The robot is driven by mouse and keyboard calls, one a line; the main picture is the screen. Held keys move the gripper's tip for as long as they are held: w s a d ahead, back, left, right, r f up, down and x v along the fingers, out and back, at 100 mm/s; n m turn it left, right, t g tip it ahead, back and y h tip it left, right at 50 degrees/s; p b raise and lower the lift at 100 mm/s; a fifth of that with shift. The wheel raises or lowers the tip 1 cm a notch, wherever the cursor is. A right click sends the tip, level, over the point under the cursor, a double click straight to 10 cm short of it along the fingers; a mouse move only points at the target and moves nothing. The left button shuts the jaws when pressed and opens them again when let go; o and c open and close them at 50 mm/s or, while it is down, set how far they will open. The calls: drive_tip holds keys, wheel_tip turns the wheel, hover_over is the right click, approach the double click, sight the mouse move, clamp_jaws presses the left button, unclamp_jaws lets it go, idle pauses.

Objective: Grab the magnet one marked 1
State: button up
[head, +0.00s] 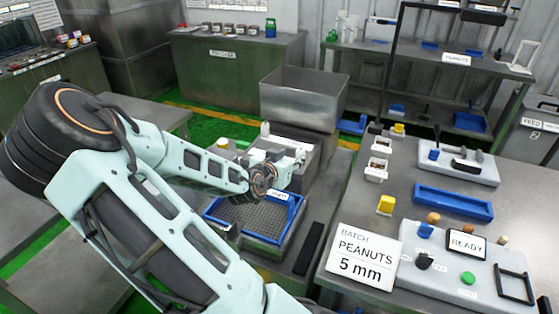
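My arm reaches in from the left, and its wrist ends over the blue-framed mesh tray (240,215) in the middle. My gripper (284,172) is small and overlaps pale machine parts behind it, so I cannot see whether its fingers are open or hold anything. I cannot pick out a magnet marked 1; no such mark is readable. Two small white holders (376,172) with dark contents stand on the left of the right-hand bench, and a yellow block (386,204) stands in front of them.
The right-hand bench (525,215) carries a blue tray (453,202), a "PEANUTS 5 mm" sign (364,257) and a control panel (470,285) with a "READY" display. A grey bin (303,97) stands behind the mesh tray. A black shelf frame rises at the back right.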

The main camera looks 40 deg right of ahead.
sight(299, 153)
drive_tip(key=x, duration=0.3)
drive_tip(key=shift+d+f, duration=0.1)
drive_tip(key=shift+p+x, duration=0.3)
drive_tip(key=shift+x, duration=2.3)
drive_tip(key=shift+s+d, duration=0.1)
drive_tip(key=shift+s, duration=0.1)
clamp_jaws()
